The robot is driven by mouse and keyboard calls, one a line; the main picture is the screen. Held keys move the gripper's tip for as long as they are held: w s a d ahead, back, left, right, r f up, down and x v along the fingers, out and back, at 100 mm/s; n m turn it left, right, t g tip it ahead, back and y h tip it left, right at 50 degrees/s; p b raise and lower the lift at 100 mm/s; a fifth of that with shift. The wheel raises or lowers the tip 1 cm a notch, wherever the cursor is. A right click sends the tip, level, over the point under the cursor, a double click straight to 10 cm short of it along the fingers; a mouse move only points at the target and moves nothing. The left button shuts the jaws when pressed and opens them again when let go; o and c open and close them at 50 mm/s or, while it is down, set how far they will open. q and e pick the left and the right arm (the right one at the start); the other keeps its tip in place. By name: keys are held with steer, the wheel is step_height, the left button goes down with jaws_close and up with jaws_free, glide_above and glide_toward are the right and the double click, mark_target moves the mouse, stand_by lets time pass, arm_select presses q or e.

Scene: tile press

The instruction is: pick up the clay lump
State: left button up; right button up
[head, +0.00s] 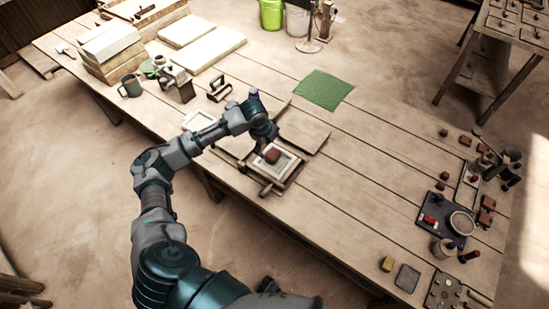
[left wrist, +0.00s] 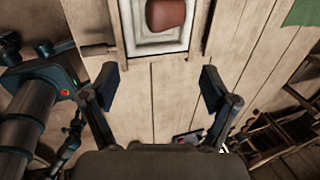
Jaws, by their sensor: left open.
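The clay lump (head: 272,156) is a small reddish-brown block. It lies on the pale square plate of the tile press (head: 281,170), near the middle of the table. In the left wrist view the lump (left wrist: 166,14) shows at the top edge, partly cut off, on the framed plate (left wrist: 158,45). My left gripper (left wrist: 162,92) is open and empty, its two fingers wide apart; the lump lies beyond the fingertips, not between them. In the head view my left arm reaches to the press, and its fingers are hard to make out there. My right gripper is not clearly seen.
A green mat (head: 324,89) lies on the table behind the press. Pale slabs (head: 214,47) and a mug (head: 130,86) stand at the back left. A dark tray (head: 432,219) with small items is at the right. The planks between press and tray are clear.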

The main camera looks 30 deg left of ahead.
arm_select(q)
steer(key=a+r, duration=0.2)
glide_toward(273, 156)
steer(key=shift+w+a+f+b, duration=0.2)
steer(key=shift+f+b, duration=0.15)
steer(key=shift+f, duration=0.2)
steer(key=shift+w+a+f+b, duration=0.2)
steer(key=shift+f+b, duration=0.15)
steer(key=shift+f, duration=0.2)
steer(key=shift+w+d+f, duration=0.1)
steer(key=shift+d+f, duration=0.2)
steer(key=shift+f, duration=0.15)
steer(key=x, duration=0.4)
steer(key=shift+d+f+b, duration=0.15)
steer(key=shift+f+b, duration=0.2)
steer(key=shift+b, duration=0.05)
steer(key=shift+w+f, duration=0.15)
steer(key=shift+f, duration=0.2)
steer(key=shift+r, duration=0.15)
steer(key=c, duration=1.3)
arm_select(e)
steer(key=w+r, duration=0.1)
steer(key=w, duration=0.1)
steer(key=w+a+r, duration=0.1)
steer(key=w+r, duration=0.1)
steer(key=shift+w+a+r, duration=0.1)
steer(key=shift+r, duration=0.1)
arm_select(q)
steer(key=shift+r, duration=0.1)
